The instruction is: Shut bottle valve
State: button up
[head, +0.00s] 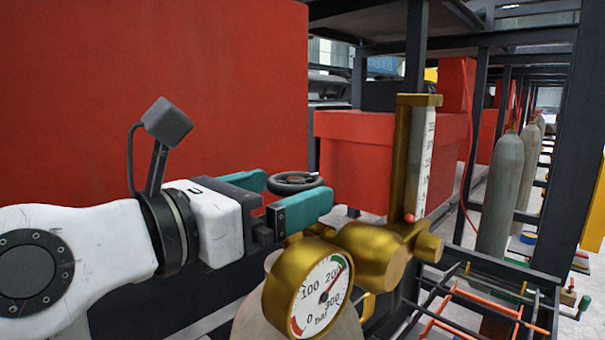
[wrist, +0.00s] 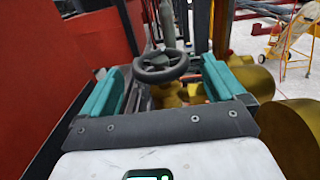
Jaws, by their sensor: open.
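The bottle valve's dark round handwheel (head: 295,182) sits above the brass regulator body (head: 375,250). My gripper (head: 285,195) is open, its two teal fingers on either side of the handwheel. In the wrist view the handwheel (wrist: 160,66) lies between and a little beyond the fingertips of my gripper (wrist: 168,80), with no clear contact. A brass pressure gauge (head: 322,293) faces the head camera, its needle a little past 200 bar. A brass flow tube (head: 420,150) stands upright at the right. The near finger hides part of the valve below the wheel.
A large red panel (head: 150,90) fills the left, close behind my arm. A red box (head: 390,155) stands behind the valve. Grey gas cylinders (head: 497,190) stand at the right by a dark steel frame. Orange and dark rebar (head: 480,305) lies lower right.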

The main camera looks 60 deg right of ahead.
aim_at(304, 177)
jog(key=shift+s+d+p, duration=0.2)
jog(key=shift+d+p, duration=0.05)
jog(key=shift+d, duration=0.85)
jog(key=shift+s+d+p, duration=0.2)
jog(key=shift+d, duration=0.85)
jog(key=c, duration=1)
